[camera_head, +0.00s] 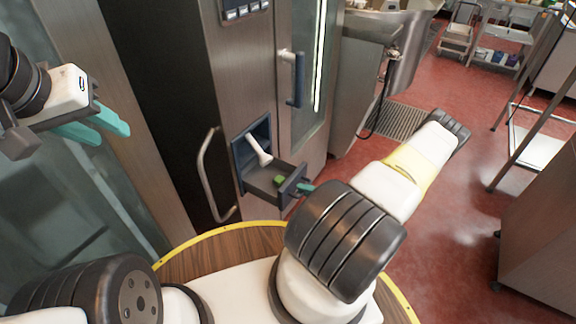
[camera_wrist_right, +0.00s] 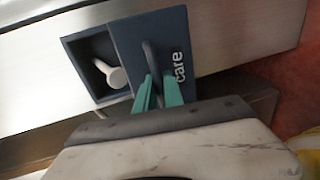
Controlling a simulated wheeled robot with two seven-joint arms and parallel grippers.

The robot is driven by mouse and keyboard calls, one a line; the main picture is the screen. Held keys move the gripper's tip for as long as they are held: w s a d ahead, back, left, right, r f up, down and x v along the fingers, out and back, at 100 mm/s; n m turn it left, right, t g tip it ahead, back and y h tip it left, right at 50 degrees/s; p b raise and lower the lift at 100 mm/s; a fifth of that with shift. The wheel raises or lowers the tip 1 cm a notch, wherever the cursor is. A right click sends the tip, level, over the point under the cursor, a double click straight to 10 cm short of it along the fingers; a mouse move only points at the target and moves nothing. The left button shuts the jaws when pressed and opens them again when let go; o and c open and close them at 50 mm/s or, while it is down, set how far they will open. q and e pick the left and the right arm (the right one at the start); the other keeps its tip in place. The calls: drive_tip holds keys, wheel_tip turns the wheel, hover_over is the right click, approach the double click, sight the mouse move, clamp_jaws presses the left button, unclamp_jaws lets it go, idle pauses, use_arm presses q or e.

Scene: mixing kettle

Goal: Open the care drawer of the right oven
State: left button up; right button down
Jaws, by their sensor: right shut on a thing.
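The care drawer (camera_head: 262,184) is a dark blue-grey drawer in the front of the right oven (camera_head: 240,70), and it stands pulled out. A white nozzle-like item and a small green item lie in it. In the right wrist view its front panel (camera_wrist_right: 180,25) carries the word "care". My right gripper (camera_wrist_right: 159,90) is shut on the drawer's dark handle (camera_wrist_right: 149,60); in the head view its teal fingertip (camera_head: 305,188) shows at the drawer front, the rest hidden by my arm. My left gripper (camera_head: 112,126) is at the upper left, its teal fingers apart and empty, away from the drawer.
A curved metal handle (camera_head: 207,172) stands left of the drawer. A blue door handle (camera_head: 297,78) is above it on the oven's glass door. A steel kettle (camera_head: 410,60) stands beyond. Red floor (camera_head: 465,160) is open to the right, with a steel cabinet (camera_head: 545,220) at the far right.

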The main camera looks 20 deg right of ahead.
drive_tip(key=c, duration=1.5)
unclamp_jaws()
drive_tip(key=shift+o, duration=0.2)
drive_tip(key=v, duration=0.7)
drive_tip(key=shift+s+d, duration=0.25)
drive_tip(key=shift+s, duration=0.05)
